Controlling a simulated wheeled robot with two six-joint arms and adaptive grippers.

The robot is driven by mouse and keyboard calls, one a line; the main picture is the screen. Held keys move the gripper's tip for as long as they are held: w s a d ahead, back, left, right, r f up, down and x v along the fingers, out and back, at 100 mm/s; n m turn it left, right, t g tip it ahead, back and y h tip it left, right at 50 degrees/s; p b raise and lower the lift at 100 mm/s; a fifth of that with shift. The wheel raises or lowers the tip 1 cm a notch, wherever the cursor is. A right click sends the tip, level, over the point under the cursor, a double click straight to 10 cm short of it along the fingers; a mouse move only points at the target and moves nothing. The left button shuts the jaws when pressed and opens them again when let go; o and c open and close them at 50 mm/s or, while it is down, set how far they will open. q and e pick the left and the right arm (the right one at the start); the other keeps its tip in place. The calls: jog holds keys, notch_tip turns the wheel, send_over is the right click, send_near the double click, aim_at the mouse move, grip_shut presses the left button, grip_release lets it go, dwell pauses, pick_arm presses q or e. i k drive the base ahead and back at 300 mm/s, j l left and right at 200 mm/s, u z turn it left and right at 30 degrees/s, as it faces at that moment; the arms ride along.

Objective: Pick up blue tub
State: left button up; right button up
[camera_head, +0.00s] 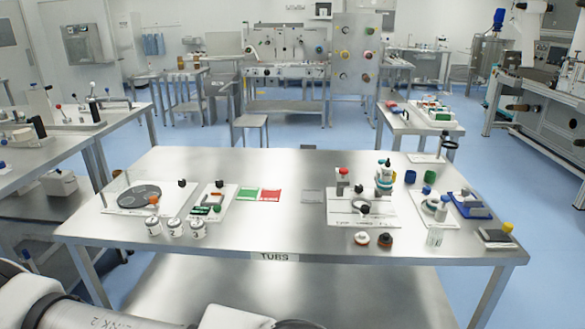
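A steel table (290,185) with a "TUBS" label on its front edge stands ahead of me. A small blue cylindrical tub (410,177) stands upright at its right back. Next to it is a dark green one (430,177). A flat blue tray (480,212) with small parts on it lies further right. Neither gripper shows in this view. One of my arm links shows at the bottom left, away from the tubs.
Three numbered white jars (175,228) stand at the front left. A white plate with a fixture (340,212) and a teal-and-white bottle (384,180) stand left of the blue tub. Orange and brown round pieces (385,241) lie in front. The table's front middle is clear.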

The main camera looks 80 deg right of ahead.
aim_at(411, 176)
jog(key=k+z, duration=0.1)
jog(key=z, duration=3.4)
